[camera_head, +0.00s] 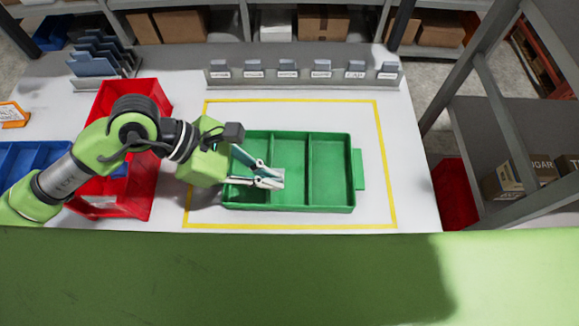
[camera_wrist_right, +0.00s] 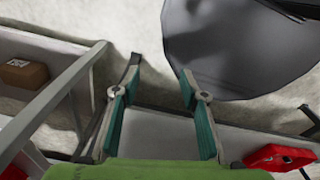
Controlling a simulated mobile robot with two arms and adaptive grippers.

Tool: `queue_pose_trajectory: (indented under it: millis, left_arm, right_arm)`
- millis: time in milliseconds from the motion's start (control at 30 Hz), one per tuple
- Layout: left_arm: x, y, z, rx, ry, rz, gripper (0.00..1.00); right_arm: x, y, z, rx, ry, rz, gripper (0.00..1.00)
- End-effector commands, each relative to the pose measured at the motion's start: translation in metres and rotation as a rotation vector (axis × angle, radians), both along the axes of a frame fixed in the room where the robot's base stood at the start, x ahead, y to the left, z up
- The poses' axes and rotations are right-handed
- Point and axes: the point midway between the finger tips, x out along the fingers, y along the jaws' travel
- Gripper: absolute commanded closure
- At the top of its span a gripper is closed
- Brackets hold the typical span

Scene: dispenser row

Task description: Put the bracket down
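The bracket (camera_head: 277,174) looks like a small pale grey metal piece at the tips of my left gripper (camera_head: 272,179). The gripper reaches in from the left, and its fingers close in on the bracket, partly covering it. They are over the green tray (camera_head: 333,207), around the divider between its left and middle compartments. I cannot tell whether the bracket touches the tray. My right gripper (camera_wrist_right: 158,118) shows in the right wrist view, with its teal-padded fingers wide apart and nothing between them. It is away from the tray.
A yellow outline (camera_head: 383,150) on the table surrounds the tray. Red bins (camera_head: 150,92) and a blue bin (camera_head: 30,150) stand at the left. A grey rack with labelled slots (camera_head: 305,80) runs behind. The tray's middle and right compartments look empty.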

Motion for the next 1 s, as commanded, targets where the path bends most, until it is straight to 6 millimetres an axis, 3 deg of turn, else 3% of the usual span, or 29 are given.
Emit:
queue_pose_trajectory:
  millis: [133,400,700,867,1000]
  left_arm:
    - [0.024,-0.017,-0.008,-0.003,0.004,0.0,1.0]
    - [0.053,-0.033,-0.053,-0.001,0.003,0.001,1.0]
    - [0.065,-0.04,-0.072,-0.001,0.004,0.001,1.0]
    - [0.064,-0.039,-0.096,-0.001,0.004,0.002,1.0]
    - [0.064,-0.039,-0.101,-0.001,0.0,0.0,1.0]
  right_arm:
    - [-0.004,0.003,0.02,0.003,0.006,0.001,0.6]
    - [-0.005,0.011,0.034,0.012,0.008,0.002,0.6]
    - [-0.003,0.011,0.041,0.012,0.005,0.002,0.6]
    - [-0.003,0.009,0.046,0.01,0.004,0.003,0.6]
    - [-0.002,0.005,0.046,0.006,0.003,0.004,0.6]
